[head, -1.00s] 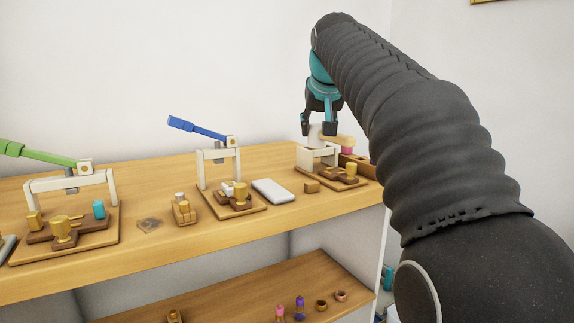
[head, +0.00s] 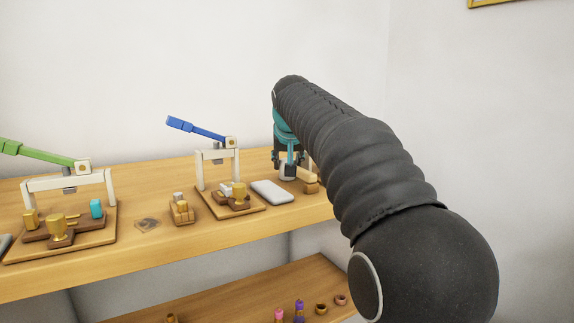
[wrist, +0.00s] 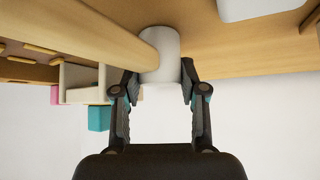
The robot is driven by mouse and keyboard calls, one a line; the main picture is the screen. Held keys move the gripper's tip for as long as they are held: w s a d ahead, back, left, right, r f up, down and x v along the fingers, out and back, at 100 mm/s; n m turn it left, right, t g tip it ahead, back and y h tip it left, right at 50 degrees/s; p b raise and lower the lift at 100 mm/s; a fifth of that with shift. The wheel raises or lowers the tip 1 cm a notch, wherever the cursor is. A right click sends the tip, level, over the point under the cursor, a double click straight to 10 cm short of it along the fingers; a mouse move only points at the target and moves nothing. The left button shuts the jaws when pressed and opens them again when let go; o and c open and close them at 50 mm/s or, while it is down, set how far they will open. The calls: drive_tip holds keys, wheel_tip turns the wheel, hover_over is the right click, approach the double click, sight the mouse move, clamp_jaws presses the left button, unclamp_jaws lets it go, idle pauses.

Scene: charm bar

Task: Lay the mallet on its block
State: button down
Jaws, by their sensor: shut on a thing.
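My gripper (head: 289,166) is shut on the mallet's pale cylindrical head (head: 287,178), over the right part of the shelf top. The wrist view shows the mallet head (wrist: 160,50) between the two fingers (wrist: 158,78). The mallet's wooden handle (head: 306,174) sticks out to the right in the head view, and the handle (wrist: 95,35) runs to the upper left in the wrist view. A small brown wooden block (head: 311,188) sits just below the handle in the head view. I cannot tell whether they touch, or whether this is the mallet's block.
A light grey slab (head: 272,191) lies just left of the small block. My arm hides the shelf's right end.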

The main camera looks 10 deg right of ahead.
drive_tip(key=c, duration=0.9)
unclamp_jaws()
drive_tip(key=p+v, duration=0.1)
drive_tip(key=v, duration=1.1)
drive_tip(key=s+f+g, duration=0.1)
drive_tip(key=s+f, duration=0.9)
drive_tip(key=s+f+n+g, duration=0.1)
drive_tip(key=s+f, duration=1)
drive_tip(key=s+d+f+g+y, duration=0.1)
drive_tip(key=s+f, duration=1)
drive_tip(key=shift+s+n, duration=0.15)
drive_tip(key=shift+n, duration=0.15)
